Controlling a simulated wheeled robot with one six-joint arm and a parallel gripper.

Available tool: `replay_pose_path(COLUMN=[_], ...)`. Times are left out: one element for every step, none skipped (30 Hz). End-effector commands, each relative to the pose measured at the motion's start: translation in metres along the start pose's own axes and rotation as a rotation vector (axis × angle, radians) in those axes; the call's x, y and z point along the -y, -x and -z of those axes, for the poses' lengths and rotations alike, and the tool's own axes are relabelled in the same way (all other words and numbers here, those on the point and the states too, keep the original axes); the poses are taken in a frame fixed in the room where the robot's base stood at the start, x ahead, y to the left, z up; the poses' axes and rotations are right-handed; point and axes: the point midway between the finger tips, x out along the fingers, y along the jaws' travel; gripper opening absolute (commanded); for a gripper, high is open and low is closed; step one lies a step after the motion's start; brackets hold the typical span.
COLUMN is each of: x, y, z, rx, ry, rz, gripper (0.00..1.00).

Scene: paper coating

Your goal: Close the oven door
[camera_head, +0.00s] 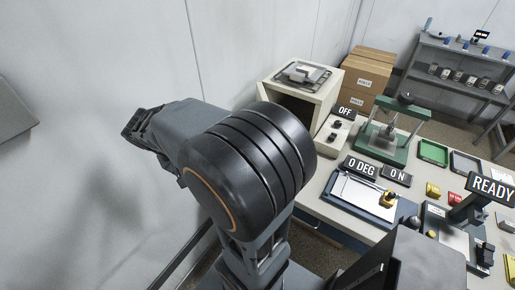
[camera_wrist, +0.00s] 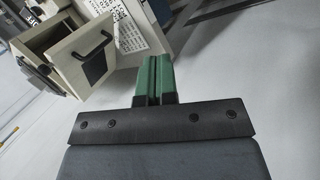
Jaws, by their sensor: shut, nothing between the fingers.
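The oven (camera_head: 327,98) is a beige box at the left end of the bench in the head view. Its dark front opening shows, partly hidden behind my arm. In the wrist view the oven door (camera_wrist: 112,62) stands open at the upper left. It is a cream panel with a dark window and a black bar handle (camera_wrist: 92,46). The oven's open cavity (camera_wrist: 44,36) shows to the left of the door. My gripper (camera_wrist: 154,60) has green fingers pressed together, empty, to the right of the door and apart from it in the picture. The fingertips are not clear in the head view.
A metal tray (camera_head: 303,73) sits on top of the oven. An OFF-labelled control box (camera_head: 335,133) and a green press (camera_head: 390,146) stand to its right. Cardboard boxes (camera_head: 365,82) are stacked behind. The wall is close on the left, with clear floor in the wrist view.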

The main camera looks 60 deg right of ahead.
Motion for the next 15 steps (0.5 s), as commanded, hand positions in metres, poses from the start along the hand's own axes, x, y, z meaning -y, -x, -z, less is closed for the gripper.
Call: replay_pose_path(x=[-0.008, -0.016, -0.026, -0.033, -0.040, -0.049, -0.055, -0.061, -0.068, -0.072, -0.076, -0.081, -0.084, -0.086, -0.089], y=[-0.026, -0.037, -0.051, -0.061, -0.071, -0.085, -0.095, -0.104, -0.116, -0.124, -0.132, -0.142, -0.148, -0.154, -0.161], z=[0.013, 0.021, 0.029, 0.036, 0.042, 0.050, 0.056, 0.061, 0.068, 0.072, 0.076, 0.081, 0.084, 0.087, 0.090], rx=[0.085, 0.125, 0.177, 0.210, 0.241, 0.275, 0.299, 0.318, 0.340, 0.352, 0.363, 0.372, 0.377, 0.380, 0.382], ry=[-0.035, -0.059, -0.090, -0.112, -0.133, -0.159, -0.177, -0.193, -0.214, -0.226, -0.238, -0.250, -0.259, -0.266, -0.274], rz=[-0.098, -0.162, -0.247, -0.310, -0.373, -0.455, -0.514, -0.572, -0.645, -0.698, -0.747, -0.806, -0.845, -0.880, -0.921], gripper=[0.00, 0.00, 0.00, 0.00, 0.00, 0.00, 0.00, 0.00, 0.00, 0.00, 0.00, 0.00, 0.00, 0.00, 0.00])
